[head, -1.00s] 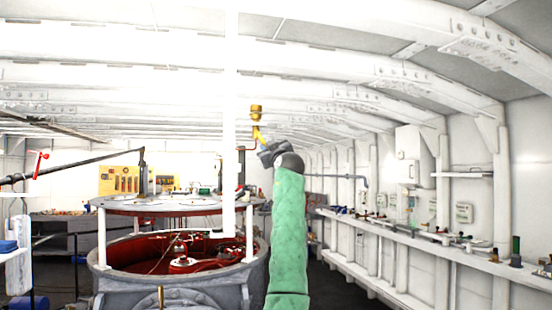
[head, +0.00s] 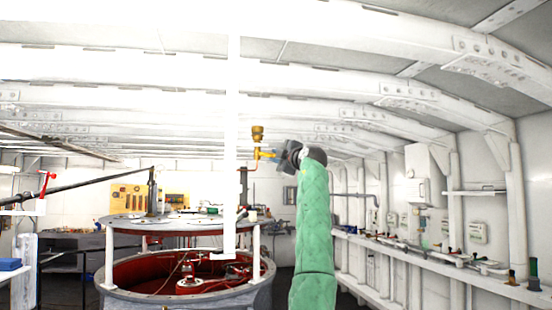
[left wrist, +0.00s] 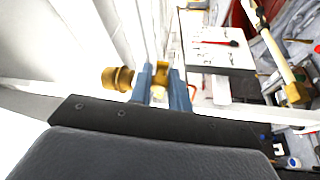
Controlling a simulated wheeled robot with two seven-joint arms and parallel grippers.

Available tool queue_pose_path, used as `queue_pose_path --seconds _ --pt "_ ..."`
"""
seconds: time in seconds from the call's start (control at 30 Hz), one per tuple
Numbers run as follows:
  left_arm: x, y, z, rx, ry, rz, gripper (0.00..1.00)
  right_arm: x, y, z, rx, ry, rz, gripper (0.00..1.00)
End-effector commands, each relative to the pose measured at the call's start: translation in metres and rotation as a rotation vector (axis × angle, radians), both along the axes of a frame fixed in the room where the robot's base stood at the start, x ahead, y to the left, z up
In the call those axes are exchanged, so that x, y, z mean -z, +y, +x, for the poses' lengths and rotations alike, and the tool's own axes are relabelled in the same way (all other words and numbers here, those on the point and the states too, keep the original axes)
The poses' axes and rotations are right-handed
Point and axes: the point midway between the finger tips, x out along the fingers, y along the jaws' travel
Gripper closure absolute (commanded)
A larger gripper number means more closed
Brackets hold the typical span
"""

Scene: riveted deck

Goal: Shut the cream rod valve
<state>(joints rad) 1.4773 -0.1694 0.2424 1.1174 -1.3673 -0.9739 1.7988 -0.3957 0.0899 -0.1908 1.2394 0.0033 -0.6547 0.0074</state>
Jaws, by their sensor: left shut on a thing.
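A brass valve body (head: 257,133) stands high beside the white post in the head view, with a short yellow lever (head: 267,154) below it pointing right. My left gripper (head: 279,156) is at the lever's right end. In the left wrist view, the brass body (left wrist: 118,78) is left of the fingers, and the blue fingers (left wrist: 163,88) are shut on the yellow lever (left wrist: 161,71). I cannot make out a cream rod on this valve in the head view. My right gripper is not in view.
A white post (head: 231,150) stands just left of the valve. A round, red-lined tub (head: 262,291) is below. A shelf (head: 400,250) with several small fittings runs along the right wall. A cream rod with a brass end (left wrist: 276,58) crosses the left wrist view's right side.

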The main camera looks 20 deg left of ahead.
Motion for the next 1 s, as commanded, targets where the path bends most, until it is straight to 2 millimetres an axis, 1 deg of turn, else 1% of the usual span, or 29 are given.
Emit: queue_pose_path --seconds 0.03,0.2,0.5,0.87,0.9,0.97,1.0 --pt "-0.008 -0.002 -0.001 0.001 -0.016 -0.015 1.00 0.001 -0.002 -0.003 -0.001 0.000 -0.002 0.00" --pt "-0.011 -0.001 -0.001 0.001 -0.056 -0.073 1.00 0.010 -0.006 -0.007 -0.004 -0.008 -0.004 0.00" --pt "-0.012 -0.001 -0.001 0.001 -0.082 -0.113 1.00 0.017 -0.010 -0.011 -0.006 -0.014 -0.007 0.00" --pt "-0.012 -0.001 -0.001 0.000 -0.083 -0.114 1.00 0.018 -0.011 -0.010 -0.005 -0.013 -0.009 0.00" --pt "-0.012 -0.001 -0.001 0.000 -0.083 -0.114 0.74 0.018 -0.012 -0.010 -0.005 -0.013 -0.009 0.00" --pt "-0.012 0.000 -0.001 0.000 -0.082 -0.115 0.62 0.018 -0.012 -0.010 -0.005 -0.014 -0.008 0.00" --pt "-0.011 0.000 -0.001 0.000 -0.081 -0.114 0.61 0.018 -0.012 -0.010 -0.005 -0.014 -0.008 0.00"
